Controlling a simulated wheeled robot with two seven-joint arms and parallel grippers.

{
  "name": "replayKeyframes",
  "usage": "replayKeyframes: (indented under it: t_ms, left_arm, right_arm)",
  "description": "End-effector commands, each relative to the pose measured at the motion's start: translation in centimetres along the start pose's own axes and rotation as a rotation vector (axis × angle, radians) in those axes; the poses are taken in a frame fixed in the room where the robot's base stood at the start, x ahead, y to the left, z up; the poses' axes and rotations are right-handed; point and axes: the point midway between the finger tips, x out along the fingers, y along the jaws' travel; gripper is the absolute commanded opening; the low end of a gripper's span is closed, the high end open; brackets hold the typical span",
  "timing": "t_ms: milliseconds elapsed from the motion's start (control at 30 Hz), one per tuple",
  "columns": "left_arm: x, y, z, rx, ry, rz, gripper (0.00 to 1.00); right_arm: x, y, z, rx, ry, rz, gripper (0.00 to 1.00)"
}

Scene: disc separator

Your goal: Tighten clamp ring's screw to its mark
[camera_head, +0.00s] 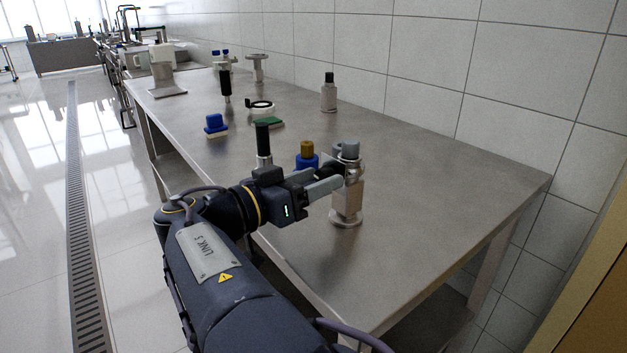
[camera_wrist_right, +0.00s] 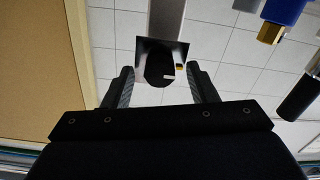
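A metal post (camera_head: 347,203) stands upright on the near part of the steel table, with a grey cap and a metal clamp ring (camera_head: 352,167) around its top. The clamp's black screw knob (camera_wrist_right: 158,68) shows in the right wrist view, in front of a dark plate with a small yellow mark (camera_wrist_right: 180,66). A pale mark shows on the knob. My right gripper (camera_head: 328,180) is at the post's left side. In the wrist view its open fingers stand either side of the knob, with gaps visible. My left gripper is not in view.
The steel table (camera_head: 430,210) is clear to the right of the post. A blue part with a brown top (camera_head: 307,153) and a black-handled tool (camera_head: 263,143) stand close behind my right gripper. A blue-capped block (camera_head: 214,124) and a white ring (camera_head: 261,107) are farther back.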

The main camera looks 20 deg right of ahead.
Motion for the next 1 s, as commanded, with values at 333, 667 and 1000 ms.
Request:
replayKeyframes:
  t_ms: [333, 667, 1000]
  left_arm:
    - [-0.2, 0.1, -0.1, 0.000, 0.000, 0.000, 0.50]
    - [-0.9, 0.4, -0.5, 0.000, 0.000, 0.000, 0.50]
    - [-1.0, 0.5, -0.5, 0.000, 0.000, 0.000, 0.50]
  right_arm:
    - [-0.9, 0.0, -0.1, 0.000, 0.002, -0.001, 0.52]
    - [-6.2, 0.0, -0.2, 0.000, 0.003, -0.001, 0.52]
    - [-7.8, 0.0, 0.0, -0.001, 0.000, 0.000, 0.52]
